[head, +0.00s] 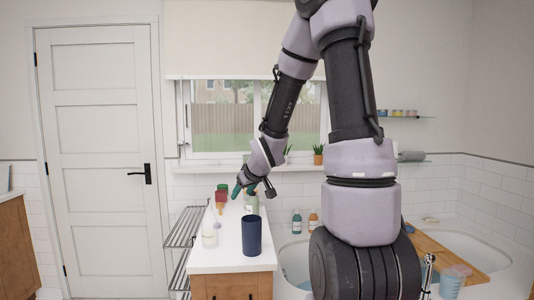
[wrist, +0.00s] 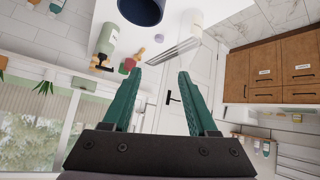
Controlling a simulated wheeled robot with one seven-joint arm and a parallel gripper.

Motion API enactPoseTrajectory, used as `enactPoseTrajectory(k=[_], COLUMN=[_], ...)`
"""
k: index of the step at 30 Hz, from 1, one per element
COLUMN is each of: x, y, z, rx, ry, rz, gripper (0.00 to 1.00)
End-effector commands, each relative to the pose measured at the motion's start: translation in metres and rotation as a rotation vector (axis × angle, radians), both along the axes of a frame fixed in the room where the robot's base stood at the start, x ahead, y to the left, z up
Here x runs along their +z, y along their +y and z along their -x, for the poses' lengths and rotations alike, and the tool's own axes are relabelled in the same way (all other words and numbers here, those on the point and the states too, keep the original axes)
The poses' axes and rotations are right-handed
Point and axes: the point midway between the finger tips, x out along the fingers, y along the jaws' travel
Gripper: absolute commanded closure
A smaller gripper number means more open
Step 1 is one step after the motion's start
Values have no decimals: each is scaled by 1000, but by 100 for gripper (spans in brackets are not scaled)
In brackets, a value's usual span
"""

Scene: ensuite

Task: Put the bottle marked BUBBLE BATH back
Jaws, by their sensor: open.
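My gripper (head: 247,187) is above the far part of the white counter (head: 217,261). In the wrist view its two teal fingers (wrist: 160,72) stand apart with nothing between them. A pale green bottle (head: 252,202) with a dark pump stands on the counter, below and close to my gripper. It also shows in the wrist view (wrist: 109,38), with a label too small to read. A teal bottle (head: 297,223) and an orange bottle (head: 313,221) stand by the bathtub. I cannot read BUBBLE BATH on any bottle.
A red item (head: 221,195) stands further back. A wire rack (head: 184,232) is left of the counter. A wooden bath tray (head: 445,257) spans the tub at right.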

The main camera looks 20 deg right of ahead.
Motion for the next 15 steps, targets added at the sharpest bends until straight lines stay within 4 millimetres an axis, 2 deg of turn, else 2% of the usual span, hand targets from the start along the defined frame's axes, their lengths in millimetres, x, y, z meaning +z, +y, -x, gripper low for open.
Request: enactPoseTrajectory(k=[1,6,8,12,15], x=[23,80,97,133,151], y=[-2,-7,-6,1,9], z=[13,68,91,149,189], rx=[-40,-187,-236,-331,-374], ry=[8,71,93,143,180], rz=[0,-64,-104,-226,-323], gripper=[41,41,41,41,41])
